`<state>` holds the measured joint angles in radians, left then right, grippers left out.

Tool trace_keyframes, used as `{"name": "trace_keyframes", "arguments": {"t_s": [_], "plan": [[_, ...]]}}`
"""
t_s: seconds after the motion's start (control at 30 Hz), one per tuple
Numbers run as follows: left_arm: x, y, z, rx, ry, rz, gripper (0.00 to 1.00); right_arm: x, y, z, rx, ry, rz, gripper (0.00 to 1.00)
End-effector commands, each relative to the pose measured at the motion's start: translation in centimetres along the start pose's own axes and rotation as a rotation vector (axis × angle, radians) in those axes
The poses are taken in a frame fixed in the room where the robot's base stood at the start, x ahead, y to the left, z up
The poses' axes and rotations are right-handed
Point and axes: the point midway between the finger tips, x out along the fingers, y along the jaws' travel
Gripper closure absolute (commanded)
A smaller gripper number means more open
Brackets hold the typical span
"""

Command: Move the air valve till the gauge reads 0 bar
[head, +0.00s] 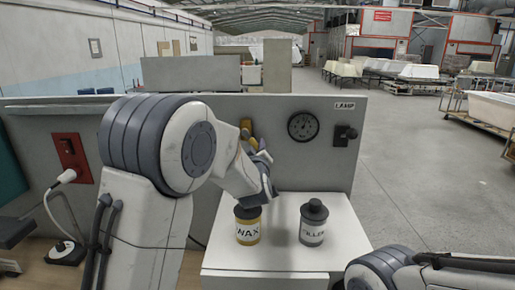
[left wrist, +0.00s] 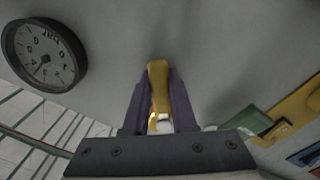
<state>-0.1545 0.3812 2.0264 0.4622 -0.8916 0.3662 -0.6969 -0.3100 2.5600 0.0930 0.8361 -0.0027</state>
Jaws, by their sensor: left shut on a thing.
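The yellow air valve handle (head: 246,128) is on the grey panel, left of the gauge, partly hidden by my left arm. In the left wrist view the handle (left wrist: 158,78) sits between the two dark fingers. My left gripper (left wrist: 158,100) is shut on it; in the head view the gripper (head: 258,152) is at the panel. My right gripper is out of view.
A black lamp switch (head: 345,134) is right of the gauge. A WAX can (head: 247,227) and a FILLER can (head: 313,224) stand on the white cabinet (head: 280,258) below. A red socket (head: 70,157) with a white plug is at the left. Open floor lies to the right.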

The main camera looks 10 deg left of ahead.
Motion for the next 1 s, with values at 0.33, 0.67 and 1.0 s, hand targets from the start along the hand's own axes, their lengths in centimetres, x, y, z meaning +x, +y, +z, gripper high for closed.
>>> {"name": "trace_keyframes", "arguments": {"t_s": [0.33,0.67,1.0], "plan": [[0.0,0.0,0.0,0.0,0.0,0.0,1.0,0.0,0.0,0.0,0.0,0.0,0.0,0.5],[0.0,0.0,0.0,0.0,0.0,0.0,1.0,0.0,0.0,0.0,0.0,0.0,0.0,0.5],[0.0,0.3,0.2,-0.072,0.002,0.003,1.0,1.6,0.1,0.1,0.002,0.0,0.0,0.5]]}}
